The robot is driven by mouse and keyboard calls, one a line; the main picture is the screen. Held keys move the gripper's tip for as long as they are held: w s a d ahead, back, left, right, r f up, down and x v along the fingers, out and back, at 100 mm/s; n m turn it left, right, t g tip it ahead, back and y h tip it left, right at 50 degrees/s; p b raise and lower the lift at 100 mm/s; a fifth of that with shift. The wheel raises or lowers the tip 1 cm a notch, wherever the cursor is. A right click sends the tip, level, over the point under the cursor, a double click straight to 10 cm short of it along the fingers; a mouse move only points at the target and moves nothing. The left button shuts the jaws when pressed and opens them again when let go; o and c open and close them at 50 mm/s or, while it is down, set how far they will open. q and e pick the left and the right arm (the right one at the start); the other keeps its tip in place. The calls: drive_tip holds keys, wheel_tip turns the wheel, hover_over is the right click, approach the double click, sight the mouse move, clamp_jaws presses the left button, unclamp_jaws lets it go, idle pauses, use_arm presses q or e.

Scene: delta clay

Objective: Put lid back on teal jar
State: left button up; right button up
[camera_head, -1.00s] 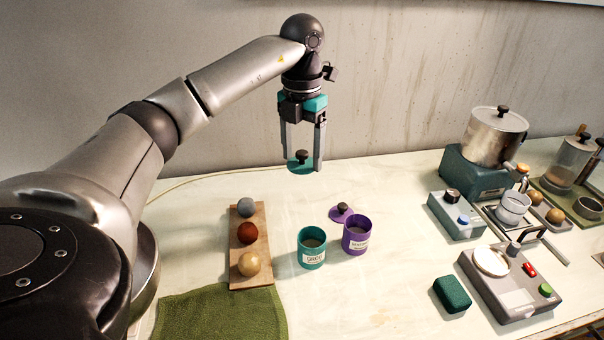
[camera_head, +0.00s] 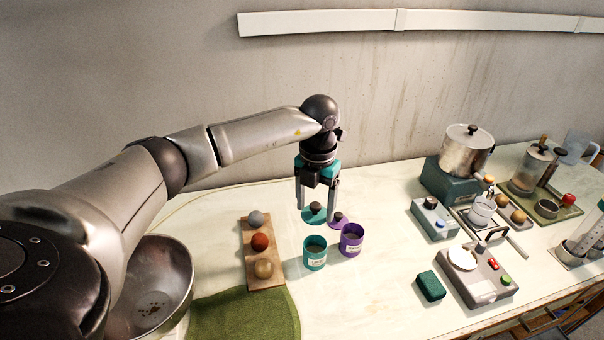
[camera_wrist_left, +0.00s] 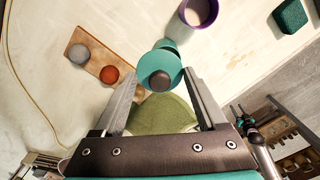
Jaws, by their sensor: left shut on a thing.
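The teal jar (camera_head: 315,256) stands upright and open on the table, with a pale label on its front and some contents inside. My left gripper (camera_head: 317,207) is shut on the dark knob of the teal lid (camera_head: 314,218) and holds the lid level. In the head view the lid is just above and behind the jar's mouth, apart from it. In the left wrist view the lid (camera_wrist_left: 154,66) covers much of the teal jar (camera_wrist_left: 166,44), whose rim only partly shows.
A purple jar (camera_head: 351,243) stands open close to the right of the teal jar, with its purple lid (camera_head: 337,223) lying behind it. A wooden board (camera_head: 266,275) with three balls is at the left. A green cloth (camera_head: 245,315) lies in front.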

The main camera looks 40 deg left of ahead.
use_arm(q)
drive_tip(key=shift+s+d+f+p, duration=0.45)
drive_tip(key=shift+s+d, duration=0.15)
drive_tip(key=shift+s, duration=0.05)
wheel_tip(320, 180, down, 6)
drive_tip(key=b, duration=0.4)
drive_tip(key=shift+r+b, duration=0.1)
drive_tip(key=shift+b, duration=0.2)
drive_tip(key=shift+f, duration=0.35)
use_arm(e)
drive_tip(key=f, duration=0.3)
drive_tip(key=shift+s+f, duration=0.2)
drive_tip(key=shift+s, duration=0.15)
drive_tip(key=shift+r, duration=0.15)
use_arm(q)
drive_tip(key=shift+f, duration=0.15)
idle(0.8)
drive_tip(key=o, duration=1.2)
drive_tip(key=shift+o, duration=0.2)
